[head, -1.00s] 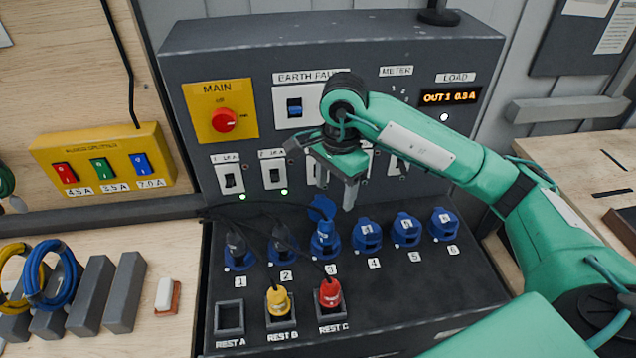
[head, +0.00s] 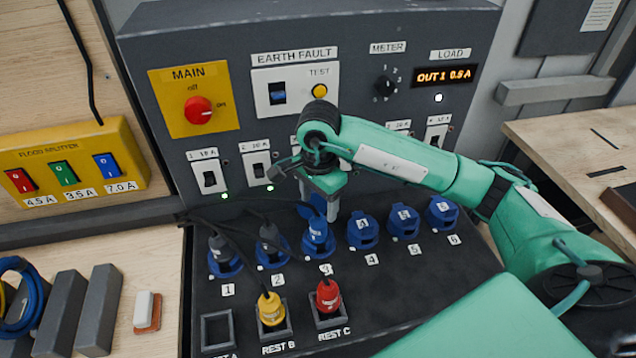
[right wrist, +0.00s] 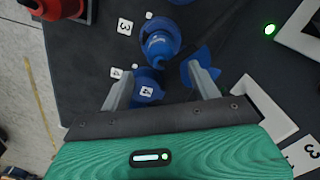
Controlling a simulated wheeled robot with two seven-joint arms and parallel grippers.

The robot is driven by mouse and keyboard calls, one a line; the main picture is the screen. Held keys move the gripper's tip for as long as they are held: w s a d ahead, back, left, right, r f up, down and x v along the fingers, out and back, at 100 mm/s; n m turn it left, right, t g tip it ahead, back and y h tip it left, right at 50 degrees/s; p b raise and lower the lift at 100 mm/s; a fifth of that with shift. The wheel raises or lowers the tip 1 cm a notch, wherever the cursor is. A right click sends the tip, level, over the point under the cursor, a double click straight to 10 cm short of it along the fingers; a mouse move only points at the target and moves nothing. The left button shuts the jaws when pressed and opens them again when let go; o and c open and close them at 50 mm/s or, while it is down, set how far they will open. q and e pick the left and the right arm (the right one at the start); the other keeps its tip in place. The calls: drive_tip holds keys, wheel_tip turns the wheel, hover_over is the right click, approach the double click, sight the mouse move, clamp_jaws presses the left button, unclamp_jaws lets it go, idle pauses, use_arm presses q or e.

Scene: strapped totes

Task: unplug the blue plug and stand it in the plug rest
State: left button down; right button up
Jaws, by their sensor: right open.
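The blue plug (head: 318,234) stands upright in outlet 3, whose blue lid (head: 310,208) is raised behind it. It also shows in the right wrist view (right wrist: 160,46), just beyond my fingertips. My right gripper (head: 318,202) is open and empty above and behind outlet 3, close to the plug and lid. In the right wrist view its fingers (right wrist: 162,82) are spread, with the lid (right wrist: 203,62) by the right finger and outlet 4 (right wrist: 148,92) below. Rest A (head: 203,332) is an empty square holder at the front left. My left gripper is out of view.
Dark plugs with black cables sit in outlets 1 (head: 222,252) and 2 (head: 270,243). A yellow plug (head: 270,308) stands in rest B and a red plug (head: 328,296) in rest C. Outlets 4 (head: 363,234), 5 (head: 403,224) and 6 (head: 441,214) have closed lids.

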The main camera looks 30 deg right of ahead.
sight(318, 225)
wheel_tip(318, 225, down, 9)
drive_tip(key=shift+r+p, duration=0.15)
drive_tip(key=shift+p, duration=1)
drive_tip(key=shift+c, duration=0.4)
drive_tip(key=c, duration=1.1)
drive_tip(key=shift+o, duration=0.2)
drive_tip(key=shift+n+b, duration=1.3)
drive_tip(key=shift+b, duration=0.45)
drive_tip(key=shift+n+b, duration=1)
drive_tip(key=shift+b, duration=0.25)
drive_tip(key=shift+n+b, duration=0.5)
drive_tip(key=shift+b, duration=0.25)
drive_tip(key=shift+n+b, duration=1.5)
drive_tip(key=shift+b, duration=0.5)
